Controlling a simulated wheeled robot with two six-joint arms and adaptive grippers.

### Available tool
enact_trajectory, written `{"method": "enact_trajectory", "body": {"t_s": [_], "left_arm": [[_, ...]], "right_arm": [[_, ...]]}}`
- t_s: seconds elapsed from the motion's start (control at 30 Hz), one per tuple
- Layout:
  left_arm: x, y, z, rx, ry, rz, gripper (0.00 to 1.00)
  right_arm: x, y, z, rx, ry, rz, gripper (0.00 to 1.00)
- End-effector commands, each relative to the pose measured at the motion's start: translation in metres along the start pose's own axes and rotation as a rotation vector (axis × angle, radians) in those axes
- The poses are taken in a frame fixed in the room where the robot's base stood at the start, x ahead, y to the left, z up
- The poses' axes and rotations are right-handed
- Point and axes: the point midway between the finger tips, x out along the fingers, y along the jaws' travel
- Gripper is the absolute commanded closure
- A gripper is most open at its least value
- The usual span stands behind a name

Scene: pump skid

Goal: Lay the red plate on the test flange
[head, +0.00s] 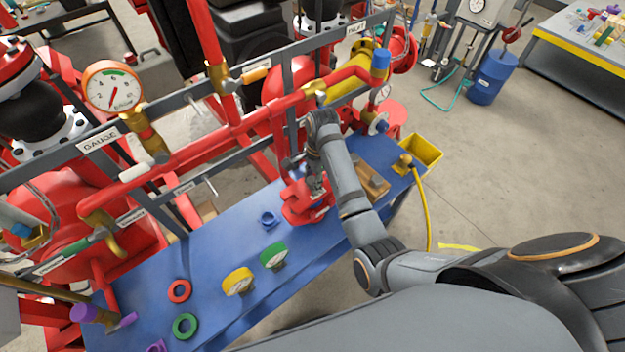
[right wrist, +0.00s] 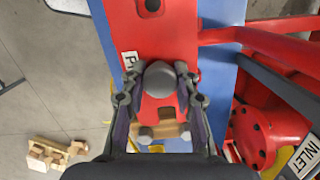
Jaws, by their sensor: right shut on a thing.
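My right gripper (head: 314,178) reaches down over the far right part of the blue bench. In the right wrist view its two fingers (right wrist: 160,90) are shut on a grey round knob (right wrist: 160,76) of the red plate (right wrist: 157,106). A larger red piece with a dark hole, seemingly the test flange (right wrist: 150,28), lies beyond it; in the head view the red test flange (head: 303,212) shows below the gripper. Red on red hides the border between plate and flange, so I cannot tell whether they touch. My left gripper is not in view.
A wooden block (head: 372,182) and a yellow bin (head: 420,151) lie right of the gripper. Red pipework (head: 240,128) runs behind the bench. A red ring (head: 179,291), green ring (head: 185,326), yellow gauge (head: 238,281) and green gauge (head: 273,256) lie on the bench (head: 215,250).

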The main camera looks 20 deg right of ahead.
Motion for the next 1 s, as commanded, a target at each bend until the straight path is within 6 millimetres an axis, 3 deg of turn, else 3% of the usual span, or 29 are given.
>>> {"method": "enact_trajectory", "body": {"t_s": [1.0], "left_arm": [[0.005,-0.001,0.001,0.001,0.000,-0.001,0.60]], "right_arm": [[0.019,-0.001,-0.002,0.000,0.000,-0.002,1.00]]}}
